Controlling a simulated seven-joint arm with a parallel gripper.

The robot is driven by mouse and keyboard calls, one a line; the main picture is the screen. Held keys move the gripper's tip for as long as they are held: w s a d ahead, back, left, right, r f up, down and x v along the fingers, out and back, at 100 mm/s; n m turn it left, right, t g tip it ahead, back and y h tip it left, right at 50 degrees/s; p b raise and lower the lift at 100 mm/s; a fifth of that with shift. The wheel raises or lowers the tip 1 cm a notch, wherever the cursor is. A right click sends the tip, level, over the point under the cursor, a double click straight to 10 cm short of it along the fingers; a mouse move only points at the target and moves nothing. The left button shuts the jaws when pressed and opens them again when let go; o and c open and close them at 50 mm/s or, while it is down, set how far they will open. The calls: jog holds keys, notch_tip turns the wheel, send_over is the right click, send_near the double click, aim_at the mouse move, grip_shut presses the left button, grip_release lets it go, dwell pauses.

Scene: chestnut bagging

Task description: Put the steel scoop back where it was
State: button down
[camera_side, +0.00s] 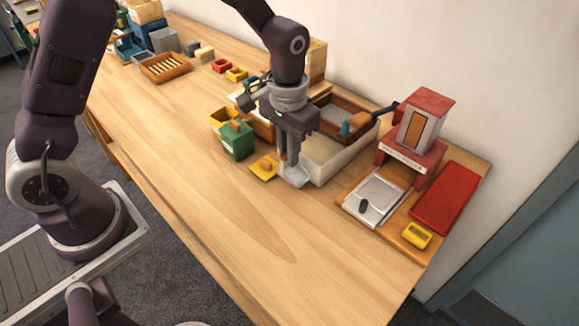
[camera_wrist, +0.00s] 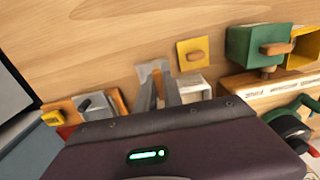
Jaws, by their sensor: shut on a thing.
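My gripper (camera_side: 291,166) points down at the front left corner of a pale open bin (camera_side: 330,170). It is shut on the steel scoop (camera_side: 297,179), a small grey metal piece below the fingertips. I cannot tell whether the scoop touches the table. In the wrist view the fingers (camera_wrist: 160,92) come together over the grey scoop (camera_wrist: 152,69), with bare wood beyond it. The fingers hide part of the scoop.
A yellow square with a wooden knob (camera_side: 264,173) lies just left of the scoop. A green box (camera_side: 237,147) stands farther left. A board at right holds a silver plate (camera_side: 375,198), a red tray (camera_side: 446,198) and a yellow box (camera_side: 417,235). The table's front (camera_side: 240,215) is clear.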

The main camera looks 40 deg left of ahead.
aim_at(289, 174)
jog(key=shift+f, duration=1.65)
jog(key=shift+f, duration=0.1)
jog(key=c, duration=1.5)
grip_release()
